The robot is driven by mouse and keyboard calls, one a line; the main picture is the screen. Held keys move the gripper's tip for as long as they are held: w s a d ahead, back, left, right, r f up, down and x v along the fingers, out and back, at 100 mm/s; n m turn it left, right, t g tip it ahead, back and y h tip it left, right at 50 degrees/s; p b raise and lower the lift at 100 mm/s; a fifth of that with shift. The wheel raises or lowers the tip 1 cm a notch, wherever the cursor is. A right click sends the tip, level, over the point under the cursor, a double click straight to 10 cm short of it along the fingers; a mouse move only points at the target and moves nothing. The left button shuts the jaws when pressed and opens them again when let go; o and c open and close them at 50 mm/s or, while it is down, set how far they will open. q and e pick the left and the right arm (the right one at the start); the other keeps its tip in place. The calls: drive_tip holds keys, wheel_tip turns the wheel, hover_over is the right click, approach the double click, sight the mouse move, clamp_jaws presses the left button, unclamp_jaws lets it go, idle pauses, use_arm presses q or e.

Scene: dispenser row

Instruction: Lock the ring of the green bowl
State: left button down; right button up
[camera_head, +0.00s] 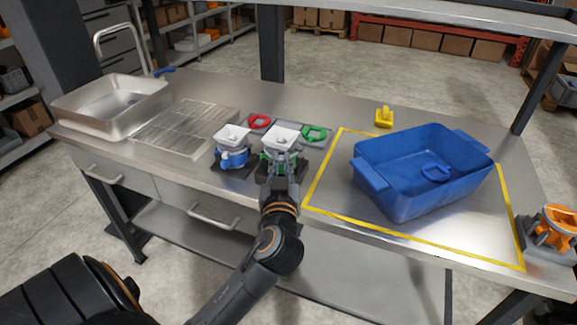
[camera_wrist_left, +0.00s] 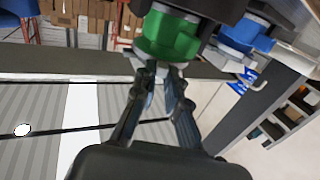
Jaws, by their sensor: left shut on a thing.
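The green bowl's dispenser, with a white square hopper (camera_head: 281,138) on top, stands on a dark base near the table's front edge. Its green part (camera_wrist_left: 170,36) shows large in the left wrist view, with a light grey piece just under it. My left gripper (camera_head: 281,163) is in front of this dispenser and partly covers it in the head view. In the left wrist view its fingers (camera_wrist_left: 161,72) are closed at the light grey piece by the ring. The exact grip and the ring's turn are hard to see. My right gripper is not in view.
A blue dispenser (camera_head: 232,156) stands close on the left. Red (camera_head: 260,121) and green (camera_head: 314,133) pieces lie behind. A blue crate (camera_head: 384,203) sits inside yellow tape on the right, with a yellow piece (camera_head: 384,117) behind it. An orange dispenser (camera_head: 551,235) stands far right.

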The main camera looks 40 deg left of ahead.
use_arm(q)
drive_tip(key=shift+s+a+m+t+h+p, duration=0.25)
drive_tip(key=shift+a+m+t+h, duration=0.2)
drive_tip(key=shift+m+h, duration=0.4)
drive_tip(key=shift+s+a+m+t+h+p, duration=0.2)
drive_tip(key=shift+a+m+t+h, duration=0.25)
drive_tip(key=shift+h, duration=0.6)
drive_tip(key=c, duration=1.6)
unclamp_jaws()
drive_tip(key=shift+c, duration=0.2)
drive_tip(key=v, duration=0.7)
drive_tip(key=shift+s, duration=0.25)
drive_tip(key=shift+f, duration=0.2)
